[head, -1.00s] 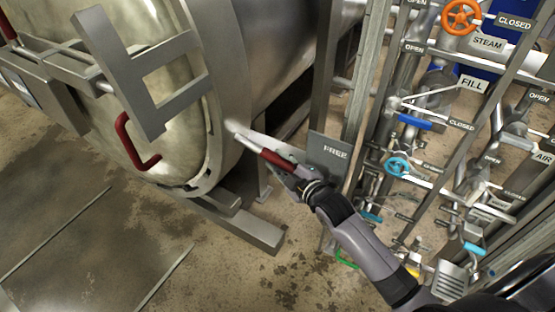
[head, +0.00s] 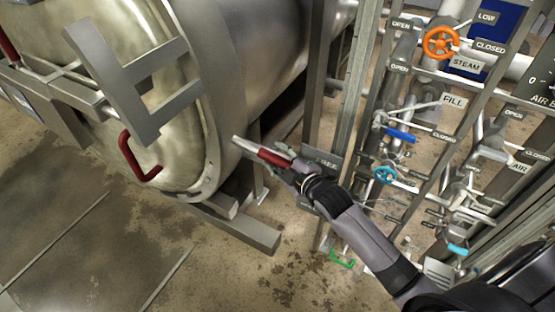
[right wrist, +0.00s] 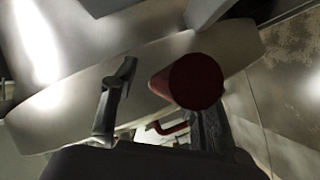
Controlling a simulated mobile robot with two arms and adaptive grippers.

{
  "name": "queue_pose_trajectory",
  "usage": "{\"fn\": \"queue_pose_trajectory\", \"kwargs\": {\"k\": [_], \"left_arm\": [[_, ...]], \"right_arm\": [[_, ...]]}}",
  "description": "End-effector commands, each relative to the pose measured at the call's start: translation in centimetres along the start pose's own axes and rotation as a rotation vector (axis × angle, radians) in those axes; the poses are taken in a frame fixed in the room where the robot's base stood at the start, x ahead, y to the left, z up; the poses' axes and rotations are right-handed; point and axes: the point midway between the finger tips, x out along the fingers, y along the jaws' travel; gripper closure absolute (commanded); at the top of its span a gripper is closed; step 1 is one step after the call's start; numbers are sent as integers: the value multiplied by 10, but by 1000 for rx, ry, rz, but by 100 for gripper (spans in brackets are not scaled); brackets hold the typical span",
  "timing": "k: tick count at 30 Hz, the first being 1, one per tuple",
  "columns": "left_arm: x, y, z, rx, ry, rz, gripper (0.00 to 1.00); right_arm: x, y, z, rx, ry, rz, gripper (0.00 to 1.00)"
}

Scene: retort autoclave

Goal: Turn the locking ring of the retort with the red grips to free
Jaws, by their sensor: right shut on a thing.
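The retort's round metal door (head: 185,110) and its locking ring (head: 228,110) fill the upper left of the head view. A bar with a red grip (head: 272,158) sticks out from the ring's right side. My right gripper (head: 287,166) is shut on this red grip near its outer end. The FREE plate (head: 326,161) is right behind the gripper, which partly covers it. In the right wrist view the grip's round red end (right wrist: 196,82) shows beside the fingers. My left gripper is not in view.
A red U-shaped handle (head: 133,160) is on the door. To the right stands a pipe rack with an orange wheel (head: 440,42), a blue wheel (head: 384,175) and labels, close to my right arm. The floor in front of the retort (head: 110,250) is clear.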

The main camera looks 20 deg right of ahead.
Motion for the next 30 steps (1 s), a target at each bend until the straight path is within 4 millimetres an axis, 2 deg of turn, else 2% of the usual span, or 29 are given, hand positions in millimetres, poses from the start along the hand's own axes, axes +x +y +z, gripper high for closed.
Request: {"fn": "queue_pose_trajectory", "kwargs": {"k": [1, 5, 20, 25, 30], "left_arm": [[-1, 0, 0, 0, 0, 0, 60], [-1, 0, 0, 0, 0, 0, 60], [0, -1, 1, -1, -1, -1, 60], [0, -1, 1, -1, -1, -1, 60], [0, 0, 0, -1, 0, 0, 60]], "right_arm": [[0, 8, -6, 1, 14, 18, 63], [0, 7, -6, 4, 15, 16, 55], [-2, 2, -4, 6, 10, 5, 55], [-21, 0, -3, 6, 9, 2, 55], [-58, -1, -2, 4, 8, 1, 55]]}}
